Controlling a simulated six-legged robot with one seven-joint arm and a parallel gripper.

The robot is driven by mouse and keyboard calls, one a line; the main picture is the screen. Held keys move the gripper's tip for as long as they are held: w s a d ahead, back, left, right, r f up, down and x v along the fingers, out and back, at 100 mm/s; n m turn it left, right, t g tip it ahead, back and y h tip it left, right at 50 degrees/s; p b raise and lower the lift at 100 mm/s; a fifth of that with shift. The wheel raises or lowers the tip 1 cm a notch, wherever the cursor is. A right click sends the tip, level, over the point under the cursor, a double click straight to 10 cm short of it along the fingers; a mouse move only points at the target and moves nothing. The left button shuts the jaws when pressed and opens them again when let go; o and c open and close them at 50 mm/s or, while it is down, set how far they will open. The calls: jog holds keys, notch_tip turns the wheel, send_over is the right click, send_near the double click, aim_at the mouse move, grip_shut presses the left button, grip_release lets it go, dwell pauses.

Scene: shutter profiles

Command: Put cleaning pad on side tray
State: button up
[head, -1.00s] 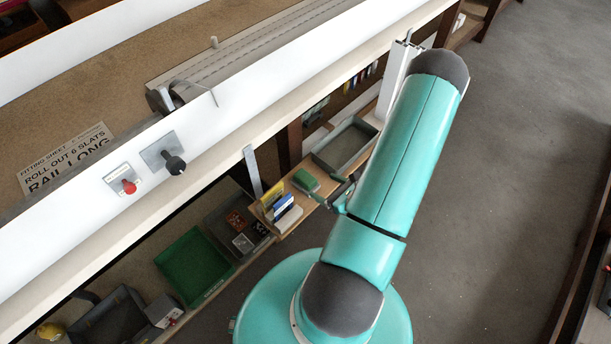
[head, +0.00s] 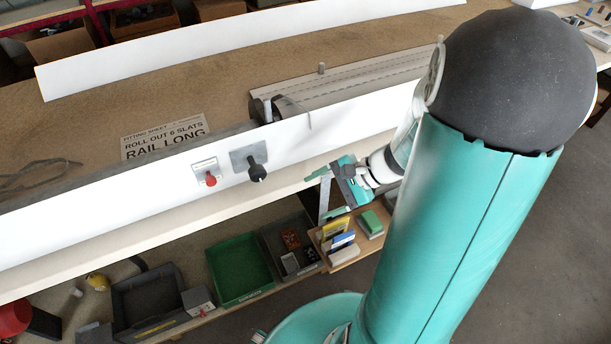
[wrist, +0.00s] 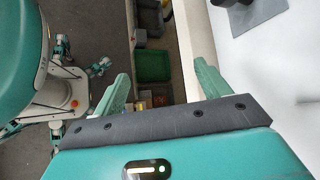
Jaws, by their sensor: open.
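A green pad with a pale edge (head: 371,222), which looks like the cleaning pad, lies on a small wooden shelf (head: 350,259) below the bench. My gripper (head: 328,192) is open and empty, in front of the bench edge, up and left of the pad in the head view. In the wrist view my gripper (wrist: 163,88) has its two teal fingers wide apart with nothing between them. I cannot pick out the pad there. I cannot tell which container is the side tray; the grey tray right of the pad is now hidden behind my arm in the head view.
Yellow, blue and white items (head: 341,241) stand left of the pad. A green bin (head: 268,285) and dark bins are further left on the low shelf. The long white slat (head: 100,215) with a black knob (head: 256,172) and red knob (head: 210,180) runs along the bench.

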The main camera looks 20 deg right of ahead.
jog(key=s+a+r+n+h, duration=0.3)
jog(key=a+r+n+h, duration=0.1)
jog(key=r+n, duration=0.3)
jog(key=s+a+r+n+t+h, duration=0.1)
jog(key=s+a+r+n+h, duration=0.3)
jog(key=r+n, duration=0.3)
notch_tip(320, 180, up, 4)
jog(key=shift+s+r+n+h, duration=0.1)
jog(key=shift+s+n+h, duration=0.05)
jog(key=shift+n+h, duration=0.3)
